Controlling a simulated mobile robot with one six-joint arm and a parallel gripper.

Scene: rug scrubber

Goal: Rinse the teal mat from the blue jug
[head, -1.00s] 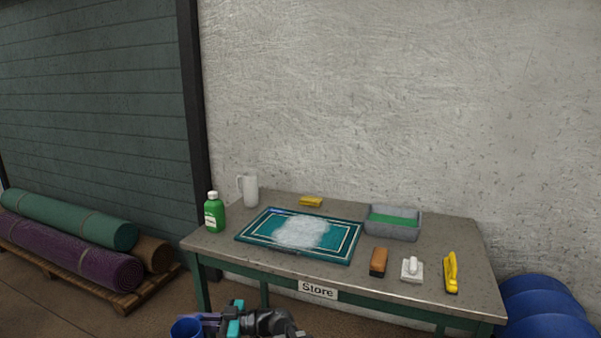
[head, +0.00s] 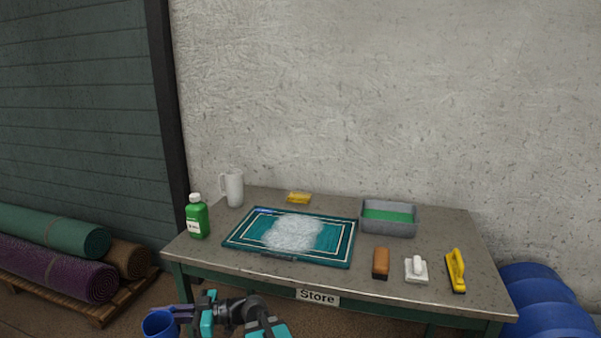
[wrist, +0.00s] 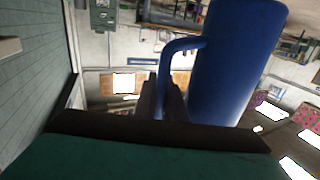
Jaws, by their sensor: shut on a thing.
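The teal mat (head: 240,240) lies flat on the table, with white foam (head: 292,233) over its middle. The blue jug (head: 158,323) is at the lower left of the head view, in front of the table and below its top. My gripper (head: 184,313) is shut on the jug's handle. In the wrist view the blue jug (wrist: 235,65) is large, and its handle (wrist: 168,60) runs down between the fingers (wrist: 165,100). The jug's lower part is cut off in the head view, and its contents cannot be seen.
On the table (head: 430,300) stand a green bottle (head: 197,219), a white jug (head: 234,188), a yellow sponge (head: 298,198), a grey tub (head: 388,228) with green inside, a brown brush (head: 380,263), a white scrubber (head: 416,269) and a yellow brush (head: 456,271). Rolled rugs (head: 50,230) lie left; blue barrels (head: 545,300) stand right.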

